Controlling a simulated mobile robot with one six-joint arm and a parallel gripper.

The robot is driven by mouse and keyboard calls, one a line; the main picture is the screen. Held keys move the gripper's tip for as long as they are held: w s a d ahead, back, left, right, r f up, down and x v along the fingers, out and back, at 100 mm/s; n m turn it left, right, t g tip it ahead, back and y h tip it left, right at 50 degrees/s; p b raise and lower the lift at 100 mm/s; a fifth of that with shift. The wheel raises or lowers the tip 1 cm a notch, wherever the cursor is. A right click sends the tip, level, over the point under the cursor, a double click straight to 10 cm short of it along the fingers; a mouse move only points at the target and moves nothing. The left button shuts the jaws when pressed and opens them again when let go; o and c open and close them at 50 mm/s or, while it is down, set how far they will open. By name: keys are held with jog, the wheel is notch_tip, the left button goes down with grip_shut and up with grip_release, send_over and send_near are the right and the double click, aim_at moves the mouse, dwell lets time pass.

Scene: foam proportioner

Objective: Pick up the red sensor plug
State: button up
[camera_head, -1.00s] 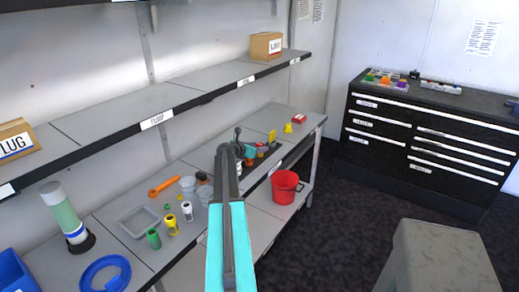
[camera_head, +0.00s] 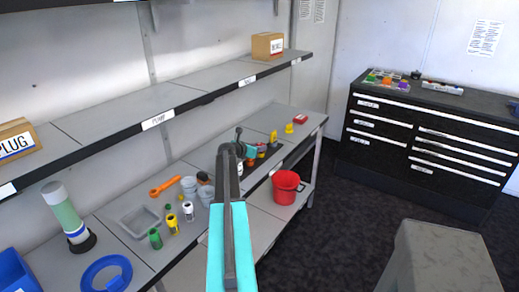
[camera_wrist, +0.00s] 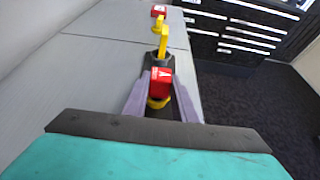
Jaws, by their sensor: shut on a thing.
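The red sensor plug (camera_wrist: 159,83) is a red block with a white mark on its face, and a yellow ring shows just below it. In the wrist view it sits between the two grey-purple fingers of my gripper (camera_wrist: 160,98), which is shut on it. In the head view my gripper (camera_head: 259,151) is over the far part of the bench, and the plug there is small and partly hidden by my arm. I cannot tell whether the plug is clear of what is under it.
A yellow upright piece (camera_wrist: 163,38) on a dark base stands just beyond the plug, with a red box (camera_wrist: 158,10) farther off. A red bucket (camera_head: 285,187) is on the lower shelf. Cups and coloured fittings lie left of my arm. A shelf (camera_head: 156,121) runs above the bench.

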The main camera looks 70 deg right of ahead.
jog(key=shift+r, duration=0.15)
jog(key=shift+r+b, duration=0.35)
jog(key=shift+r, duration=0.45)
jog(key=shift+a+r+b, duration=0.1)
jog(key=shift+r+b, duration=0.2)
jog(key=shift+r, duration=0.5)
jog(key=s+a+b, duration=0.1)
jog(key=s+a, duration=0.2)
jog(key=a, duration=0.4)
jog(key=s+a+r+b, duration=0.1)
jog(key=s+a+b, duration=0.1)
jog(key=s+a, duration=0.2)
jog(key=a, duration=0.2)
jog(key=shift+s+a+r, duration=0.25)
jog(key=shift+s+a, duration=0.05)
jog(key=shift+a, duration=0.1)
notch_tip(320, 180, up, 5)
jog(key=p, duration=0.5)
jog(key=shift+w+a+f, duration=0.1)
jog(key=shift+f, duration=0.05)
